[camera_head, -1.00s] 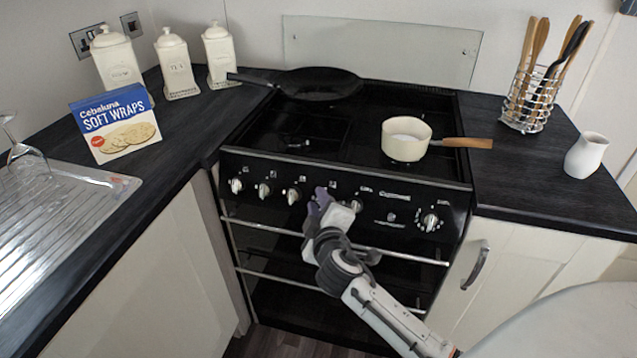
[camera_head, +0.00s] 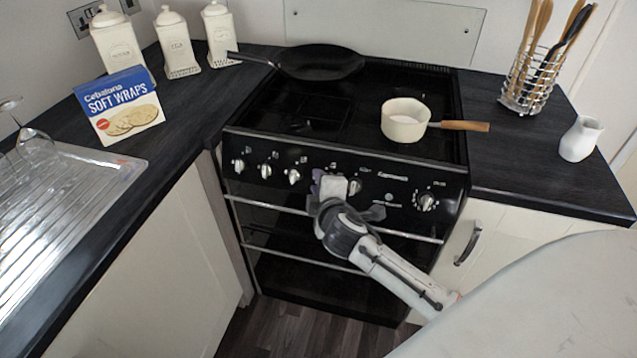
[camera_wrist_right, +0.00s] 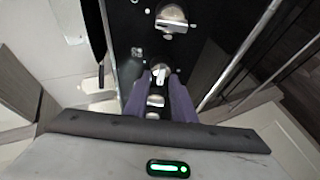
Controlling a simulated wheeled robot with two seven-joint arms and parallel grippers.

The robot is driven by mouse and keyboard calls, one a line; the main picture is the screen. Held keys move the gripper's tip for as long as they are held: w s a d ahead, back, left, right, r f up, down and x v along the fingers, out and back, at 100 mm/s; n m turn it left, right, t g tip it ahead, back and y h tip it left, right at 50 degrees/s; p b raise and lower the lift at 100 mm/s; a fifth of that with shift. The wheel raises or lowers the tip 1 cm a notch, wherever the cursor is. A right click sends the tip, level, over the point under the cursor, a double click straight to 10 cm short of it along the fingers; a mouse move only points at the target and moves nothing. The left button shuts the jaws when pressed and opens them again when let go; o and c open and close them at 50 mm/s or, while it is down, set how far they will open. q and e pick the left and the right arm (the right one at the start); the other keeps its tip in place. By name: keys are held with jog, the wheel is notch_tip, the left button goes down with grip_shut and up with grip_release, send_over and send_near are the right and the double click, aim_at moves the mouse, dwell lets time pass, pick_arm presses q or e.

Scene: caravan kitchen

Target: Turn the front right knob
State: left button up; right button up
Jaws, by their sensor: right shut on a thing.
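The black cooker (camera_head: 300,210) has a row of silver knobs on its front panel. My right gripper (camera_head: 322,180) is at the panel, at the fourth knob from the left, which its body hides in the head view. In the right wrist view its two purple fingers (camera_wrist_right: 160,85) are shut around a silver knob (camera_wrist_right: 159,73). Another knob (camera_wrist_right: 172,20) shows beyond it. In the head view, a free knob (camera_head: 355,187) is just right of the gripper, and a larger dial (camera_head: 427,201) is farther right. My left gripper is not in view.
A cream saucepan (camera_head: 404,122) with a wooden handle and a black frying pan (camera_head: 320,64) stand on the hob. Oven rails (camera_head: 400,230) run below the knobs. A wraps box (camera_head: 120,105) and a white jug (camera_head: 580,138) stand on the counters.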

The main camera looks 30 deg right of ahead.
jog(key=o, duration=1)
jog(key=v, duration=1)
jog(key=shift+s, duration=0.2)
